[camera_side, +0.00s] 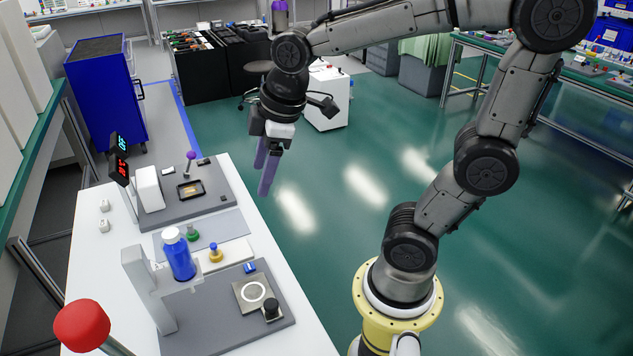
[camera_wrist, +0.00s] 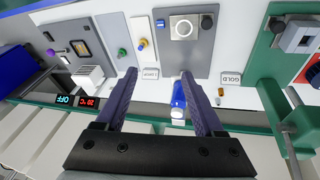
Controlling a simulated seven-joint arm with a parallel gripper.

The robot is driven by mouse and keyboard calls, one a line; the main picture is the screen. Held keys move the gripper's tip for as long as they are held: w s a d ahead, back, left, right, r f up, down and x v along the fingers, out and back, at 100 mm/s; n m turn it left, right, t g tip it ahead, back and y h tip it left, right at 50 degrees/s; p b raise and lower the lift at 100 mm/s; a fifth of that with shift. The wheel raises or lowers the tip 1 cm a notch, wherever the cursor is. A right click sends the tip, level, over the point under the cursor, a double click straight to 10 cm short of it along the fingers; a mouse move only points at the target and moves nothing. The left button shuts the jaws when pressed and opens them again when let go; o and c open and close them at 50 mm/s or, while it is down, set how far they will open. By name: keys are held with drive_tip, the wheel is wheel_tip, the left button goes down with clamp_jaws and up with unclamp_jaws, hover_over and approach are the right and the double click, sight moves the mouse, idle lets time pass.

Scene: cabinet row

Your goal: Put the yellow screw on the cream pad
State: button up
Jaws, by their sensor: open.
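The yellow screw (camera_side: 215,253) stands upright with its head up, and its base appears to be on the cream pad (camera_side: 238,251), a pale strip between two grey plates. In the wrist view the yellow screw (camera_wrist: 142,44) also shows over the cream pad (camera_wrist: 136,27). My gripper (camera_side: 264,177) is open and empty, high up and to the right of the bench, apart from both screws. Its two purple fingers also show in the wrist view (camera_wrist: 158,75).
A blue bottle (camera_side: 179,258) with a white cap stands left of the yellow screw, at a white stand (camera_side: 143,285). A grey plate (camera_side: 192,199) with a purple-knobbed lever is behind. A red knob (camera_side: 82,325) rises at the front left. Floor right of the bench is clear.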

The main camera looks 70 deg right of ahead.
drive_tip(key=s+m+t, duration=0.1)
drive_tip(key=s+m, duration=0.5)
drive_tip(key=s, duration=0.4)
drive_tip(key=shift+a+f+m+t, duration=0.15)
drive_tip(key=shift+a+m+t, duration=0.15)
drive_tip(key=shift+a+t, duration=0.1)
idle(0.4)
